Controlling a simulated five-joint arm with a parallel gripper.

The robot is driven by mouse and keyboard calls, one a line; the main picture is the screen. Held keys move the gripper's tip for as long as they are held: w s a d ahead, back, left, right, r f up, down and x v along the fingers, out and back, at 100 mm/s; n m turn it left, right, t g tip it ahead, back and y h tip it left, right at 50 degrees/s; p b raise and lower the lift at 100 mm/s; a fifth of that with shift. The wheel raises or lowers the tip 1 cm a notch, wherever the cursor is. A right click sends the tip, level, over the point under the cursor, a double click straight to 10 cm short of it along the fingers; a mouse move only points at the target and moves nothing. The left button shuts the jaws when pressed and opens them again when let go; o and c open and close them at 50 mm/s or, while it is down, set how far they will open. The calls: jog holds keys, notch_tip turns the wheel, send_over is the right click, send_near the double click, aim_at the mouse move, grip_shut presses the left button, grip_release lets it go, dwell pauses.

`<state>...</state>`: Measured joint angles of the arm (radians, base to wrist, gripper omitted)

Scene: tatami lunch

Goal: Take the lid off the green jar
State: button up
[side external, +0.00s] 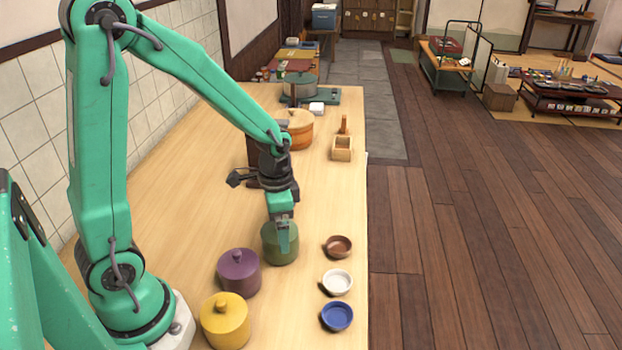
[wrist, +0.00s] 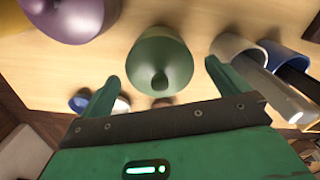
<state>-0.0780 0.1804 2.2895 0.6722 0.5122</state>
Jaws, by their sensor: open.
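The green jar (side external: 279,247) stands on the wooden table, with the purple jar to its lower left in the side view. In the wrist view the green jar (wrist: 160,60) shows its round lid and a darker knob (wrist: 159,80). My gripper (side external: 285,235) is over the jar in the side view and hides part of its lid. In the wrist view my gripper (wrist: 161,82) is open, with one finger on each side of the knob and a gap on both sides. The fingers hold nothing.
A purple jar (side external: 239,272) and a yellow jar (side external: 225,320) stand nearby. Brown (side external: 339,246), white (side external: 337,281) and blue (side external: 337,316) dishes lie near the table's right edge. A wooden tub (side external: 299,130) stands farther back. The table's middle left is clear.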

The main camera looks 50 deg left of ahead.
dwell(0.5)
jog(key=c, duration=1)
jog(key=shift+r, duration=0.15)
jog(key=shift+c, duration=0.2)
jog(key=shift+r, duration=0.9)
notch_tip(320, 180, up, 2)
jog(key=shift+r, duration=0.1)
jog(key=s+d+r, duration=0.5)
jog(key=d+r, duration=0.1)
jog(key=d, duration=0.4)
jog(key=shift+d+r, duration=0.2)
jog(key=shift+r, duration=0.15)
jog(key=shift+s, duration=0.1)
